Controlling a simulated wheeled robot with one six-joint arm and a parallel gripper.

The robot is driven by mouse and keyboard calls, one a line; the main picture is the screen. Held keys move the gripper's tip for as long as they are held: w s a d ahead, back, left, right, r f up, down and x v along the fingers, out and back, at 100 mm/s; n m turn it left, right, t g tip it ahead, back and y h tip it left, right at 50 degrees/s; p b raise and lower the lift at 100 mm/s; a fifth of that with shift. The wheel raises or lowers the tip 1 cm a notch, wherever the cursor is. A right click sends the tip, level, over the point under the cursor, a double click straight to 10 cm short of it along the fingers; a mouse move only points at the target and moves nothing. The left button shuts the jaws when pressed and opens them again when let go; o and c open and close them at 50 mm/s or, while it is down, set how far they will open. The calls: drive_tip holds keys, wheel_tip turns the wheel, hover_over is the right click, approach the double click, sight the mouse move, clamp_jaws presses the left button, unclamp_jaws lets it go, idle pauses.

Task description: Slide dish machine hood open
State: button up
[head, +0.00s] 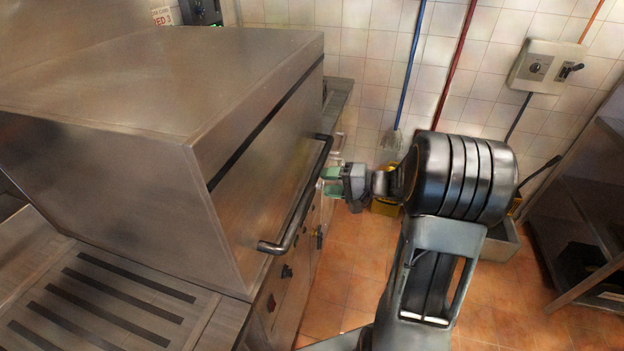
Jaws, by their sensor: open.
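The dish machine hood (110,170) is a large steel box at the left, with its lower edge down close to the machine's deck. A dark bar handle (302,196) runs along its right-hand side, held off the face by brackets at both ends. My gripper (328,180) has greenish fingertips and points left at the handle, near its far half. The gripper is open. The fingertips are very close to the bar; I cannot tell whether they touch it or are around it.
A slatted steel drain table (95,300) lies at the lower left. A control box (548,66) and mop poles (411,65) are on the tiled wall behind. Steel shelving (592,190) stands at the right. Orange floor (345,290) is clear between the machine and my arm.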

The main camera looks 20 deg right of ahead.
sight(313, 181)
drive_tip(key=shift+p+x, duration=0.3)
drive_tip(key=shift+x, duration=2.25)
drive_tip(key=shift+c, duration=0.4)
clamp_jaws()
